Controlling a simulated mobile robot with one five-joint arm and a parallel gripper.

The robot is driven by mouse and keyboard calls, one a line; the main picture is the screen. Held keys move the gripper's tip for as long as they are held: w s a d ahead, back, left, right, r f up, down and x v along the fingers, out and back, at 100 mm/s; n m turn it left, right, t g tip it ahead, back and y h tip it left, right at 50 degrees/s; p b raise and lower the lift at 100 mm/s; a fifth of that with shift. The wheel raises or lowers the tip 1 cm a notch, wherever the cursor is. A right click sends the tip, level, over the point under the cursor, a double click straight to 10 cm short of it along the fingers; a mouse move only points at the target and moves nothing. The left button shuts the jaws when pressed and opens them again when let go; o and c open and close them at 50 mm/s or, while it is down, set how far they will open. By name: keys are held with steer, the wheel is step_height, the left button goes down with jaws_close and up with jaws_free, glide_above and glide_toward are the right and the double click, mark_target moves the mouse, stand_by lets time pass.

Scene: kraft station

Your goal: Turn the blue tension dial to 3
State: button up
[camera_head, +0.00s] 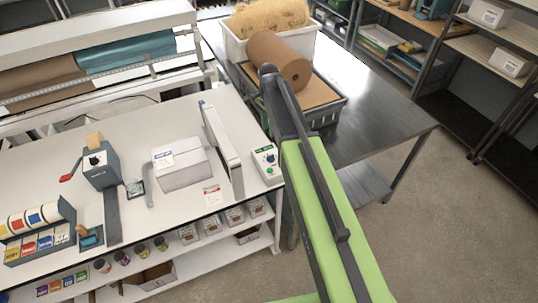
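I cannot make out a dial that is clearly blue or any numbers on one. A small blue part (202,103) shows at the far top end of the upright white panel (222,150) on the table, too small to identify. A grey dispenser (101,166) with a red handle, a tan roll and a round black knob on a white plate stands at the left. My green arm reaches up from the bottom right. Its dark narrow end (268,72) is in front of the brown roll, apart from the table devices; its finger opening cannot be made out.
A control box (267,164) with a green button stands at the white table's right edge. A white box (180,164) and a tape rack (38,230) share the table. A grey bench (375,115) holds a bin and brown roll (279,60). Floor at right is clear.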

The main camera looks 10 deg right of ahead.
mark_target(269, 156)
step_height(269, 156, down, 16)
steer(key=b, duration=1.5)
steer(key=shift+f, duration=0.25)
steer(key=shift+r, duration=0.1)
steer(key=shift+c, duration=0.4)
jaws_close()
